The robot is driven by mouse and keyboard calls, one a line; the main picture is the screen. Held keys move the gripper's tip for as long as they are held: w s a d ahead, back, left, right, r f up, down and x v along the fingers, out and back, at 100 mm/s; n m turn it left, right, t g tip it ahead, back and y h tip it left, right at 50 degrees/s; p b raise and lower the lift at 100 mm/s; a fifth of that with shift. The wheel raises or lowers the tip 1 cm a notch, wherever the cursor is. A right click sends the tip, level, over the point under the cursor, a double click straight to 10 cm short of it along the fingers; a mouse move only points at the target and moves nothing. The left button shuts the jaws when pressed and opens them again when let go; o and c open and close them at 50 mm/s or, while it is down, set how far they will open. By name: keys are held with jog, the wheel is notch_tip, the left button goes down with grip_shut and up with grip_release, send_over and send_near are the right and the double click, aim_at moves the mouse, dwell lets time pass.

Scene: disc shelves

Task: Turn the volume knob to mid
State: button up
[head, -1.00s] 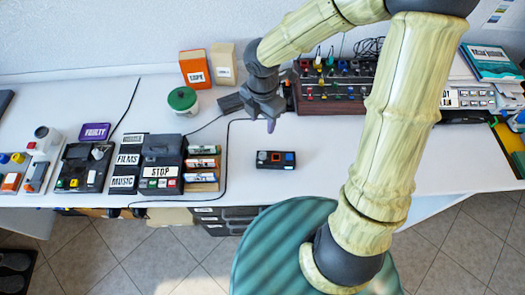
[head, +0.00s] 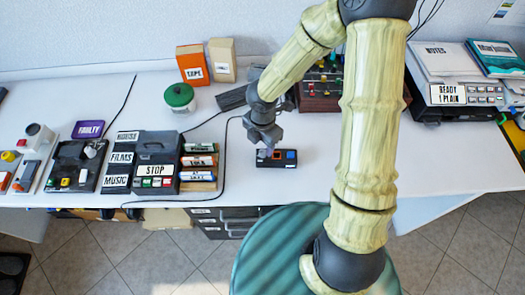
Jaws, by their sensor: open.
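A small black box (head: 282,163) with an orange and a blue square on top lies on the white desk. My gripper (head: 264,150) points down over the left end of this box and hides part of it. The gripper is open, with nothing seen between its fingers; I cannot tell whether it touches the box. A wooden-sided panel of several coloured knobs (head: 318,92) stands behind, partly hidden by my arm. I cannot tell which control is the volume knob or where it points.
To the left stand a black STOP unit (head: 157,150) and a cassette rack (head: 200,163). A green-lidded jar (head: 180,97) and an orange box (head: 193,64) are behind. A READY machine (head: 465,93) is at right.

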aim_at(263, 152)
notch_tip(263, 152, down, 3)
jog(key=shift+f+b, duration=0.15)
jog(key=shift+b, duration=0.25)
grip_shut()
